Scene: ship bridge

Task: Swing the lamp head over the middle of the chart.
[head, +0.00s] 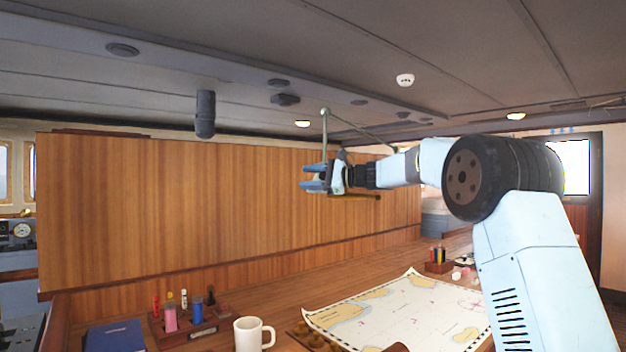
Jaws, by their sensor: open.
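The chart (395,308) lies on the wooden desk at the lower right, with pale land shapes and a curled edge. A thin grey-green jointed lamp arm (362,131) stands above the desk. One link slopes down right behind my arm; another drops from its top joint to my gripper. The lamp head is mostly hidden at my gripper, and I cannot tell its outline. My gripper (314,177) has its blue fingers open, pointing left, by the lower end of that link. It is up and left of the chart. I cannot tell whether it touches the lamp.
A white mug (250,335), a pen rack (190,322) and a blue book (114,336) stand along the desk's front left. A small holder (438,260) stands behind the chart. A wood panel (180,210) rises behind the desk. A dark cylinder (205,115) hangs from the ceiling.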

